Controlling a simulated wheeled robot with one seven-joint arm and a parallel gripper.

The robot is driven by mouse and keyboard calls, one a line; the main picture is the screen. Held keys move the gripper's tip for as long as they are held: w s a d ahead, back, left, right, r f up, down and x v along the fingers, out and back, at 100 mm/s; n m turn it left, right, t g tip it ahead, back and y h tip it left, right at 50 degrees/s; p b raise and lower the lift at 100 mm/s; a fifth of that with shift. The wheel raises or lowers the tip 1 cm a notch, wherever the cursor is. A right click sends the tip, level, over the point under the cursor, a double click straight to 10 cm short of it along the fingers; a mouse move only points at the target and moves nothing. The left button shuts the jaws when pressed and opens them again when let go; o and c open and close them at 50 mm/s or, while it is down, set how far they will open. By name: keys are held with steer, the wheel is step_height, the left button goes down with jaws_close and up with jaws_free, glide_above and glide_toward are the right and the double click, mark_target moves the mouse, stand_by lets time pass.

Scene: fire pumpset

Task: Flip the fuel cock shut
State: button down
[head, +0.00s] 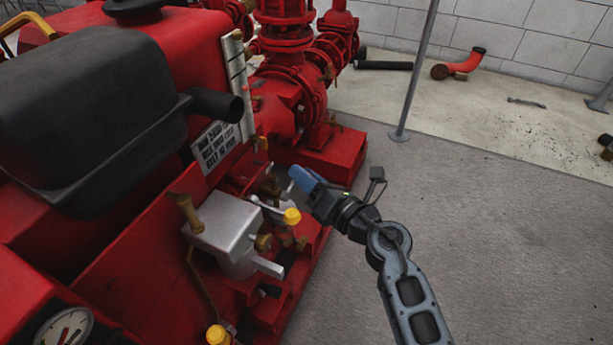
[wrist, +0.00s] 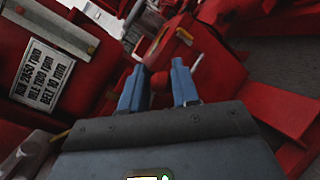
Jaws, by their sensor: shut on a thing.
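My gripper (head: 301,176) has blue fingers and reaches in from the right to the side of the red pumpset (head: 100,255). In the wrist view the fingers of my gripper (wrist: 156,86) stand apart, with a small dark red part (wrist: 159,83) between them. I take this part to be the handle of the fuel cock, with the fingers shut on it. In the head view the fingers hide the held part, so I cannot tell the handle's angle. Small brass and silver fittings (head: 268,188) sit just left of the fingertips.
A grey metal box (head: 225,232) and a yellow cap (head: 292,216) lie close below and left of my gripper. A white lettered plate (head: 216,147) is on the pumpset. Red pipework (head: 290,85) stands behind. The grey floor (head: 500,230) on the right is clear.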

steer(key=shift+r+p, duration=0.1)
steer(key=shift+p, duration=0.65)
steer(key=shift+m+p, duration=0.4)
steer(key=shift+p, duration=0.25)
steer(key=shift+f+m+g+h+p, duration=0.3)
steer(key=shift+m+p, duration=0.1)
steer(key=shift+p, duration=0.7)
steer(key=shift+w+f+m+g+p, duration=0.1)
steer(key=shift+f+m+g+p, duration=0.3)
steer(key=shift+p, duration=0.7)
steer(key=shift+f, duration=0.25)
steer(key=c, duration=0.9)
jaws_free()
steer(key=shift+d+r, duration=0.1)
